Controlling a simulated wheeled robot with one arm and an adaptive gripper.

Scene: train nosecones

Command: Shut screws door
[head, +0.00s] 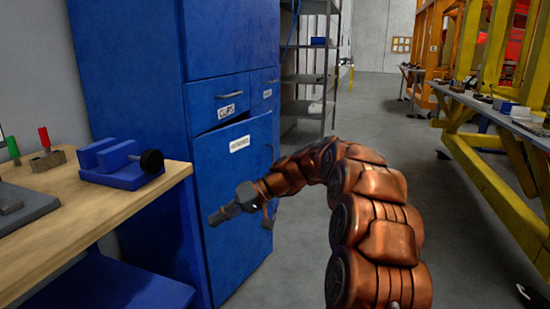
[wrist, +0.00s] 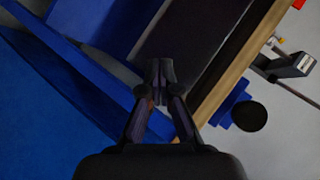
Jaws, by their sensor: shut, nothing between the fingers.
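The blue screws door (head: 235,180) is the lower door of the blue cabinet, with a white label (head: 240,144) too small to read surely. A dark gap along its top edge shows it stands slightly ajar. My gripper (head: 212,220) is in front of the door's lower part, pointing left toward the workbench side; I cannot tell whether it touches the door. In the wrist view my gripper's fingers (wrist: 160,68) are closed together and empty. A blue panel (wrist: 40,120), likely the door, fills the left of that view.
A wooden workbench (head: 130,215) stands close at left, with a blue vise (head: 122,165) near its edge. Its edge (wrist: 235,75) also shows in the wrist view. Grey shelving (head: 308,75) stands behind the cabinet. Yellow frames (head: 490,170) line the right; the aisle floor (head: 370,115) is clear.

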